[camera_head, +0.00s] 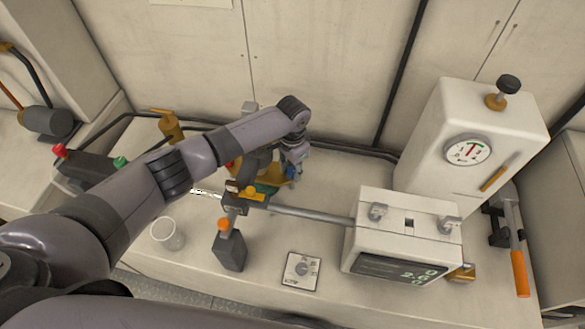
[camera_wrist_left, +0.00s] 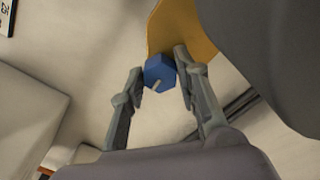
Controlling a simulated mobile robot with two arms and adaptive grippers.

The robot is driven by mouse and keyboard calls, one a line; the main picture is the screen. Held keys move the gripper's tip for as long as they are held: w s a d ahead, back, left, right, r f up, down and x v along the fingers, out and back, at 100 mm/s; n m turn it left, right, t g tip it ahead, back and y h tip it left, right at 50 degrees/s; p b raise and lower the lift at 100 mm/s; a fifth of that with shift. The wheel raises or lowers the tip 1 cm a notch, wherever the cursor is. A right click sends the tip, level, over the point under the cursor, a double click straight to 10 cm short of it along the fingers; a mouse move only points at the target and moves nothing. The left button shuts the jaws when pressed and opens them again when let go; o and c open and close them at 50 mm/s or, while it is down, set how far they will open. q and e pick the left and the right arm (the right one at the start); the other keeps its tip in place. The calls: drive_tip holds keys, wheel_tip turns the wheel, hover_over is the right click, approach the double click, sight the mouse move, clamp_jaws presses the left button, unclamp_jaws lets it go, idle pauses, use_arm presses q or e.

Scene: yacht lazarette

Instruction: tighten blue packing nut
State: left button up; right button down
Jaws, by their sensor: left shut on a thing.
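The blue packing nut (camera_wrist_left: 157,75) sits between the fingertips of my left gripper (camera_wrist_left: 159,66) in the left wrist view. The fingers are shut on it from both sides. A pale mark shows on the nut's face. A yellow-orange fitting (camera_wrist_left: 178,28) lies right behind the nut. In the head view my left gripper (camera_head: 293,159) is beside the same yellow fitting (camera_head: 272,179) on the shaft, and the nut is mostly hidden there by the gripper. My right gripper is in neither view.
A grey shaft (camera_head: 310,216) runs right to a white box with a display (camera_head: 403,268). A tall gauge cabinet (camera_head: 470,139) stands at the right.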

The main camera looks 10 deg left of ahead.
sight(292, 171)
use_arm(q)
drive_tip(key=o, duration=1.2)
drive_tip(key=shift+c, duration=0.2)
wheel_tip(292, 171, up, 12)
